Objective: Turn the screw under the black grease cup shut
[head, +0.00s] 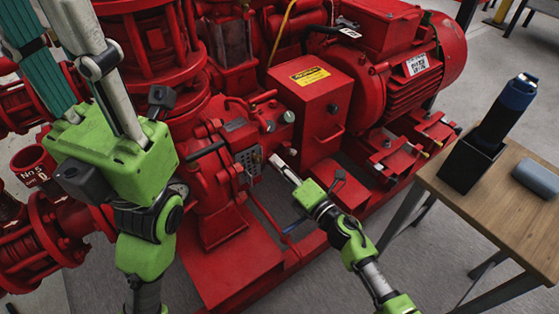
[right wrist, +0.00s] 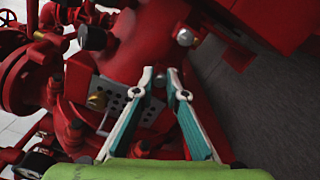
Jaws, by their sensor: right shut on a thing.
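My right gripper (head: 283,165) reaches in from the lower right towards a studded panel on the red pump housing. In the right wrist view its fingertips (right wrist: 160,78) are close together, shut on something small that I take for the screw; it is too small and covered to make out. A dark cup-like fitting (right wrist: 93,38) shows up and left of the fingertips; I cannot tell whether it is the black grease cup. My left gripper (head: 95,85) is large at the left, fingers pointing up, tips cut off by the frame, so its opening is unclear.
A red control box (head: 311,100) and a red motor (head: 405,60) stand behind my right gripper. A wooden table (head: 455,192) at the right holds a dark holder with a blue-topped cylinder (head: 505,110) and a grey case (head: 537,177). Grey floor shows between pumpset and table.

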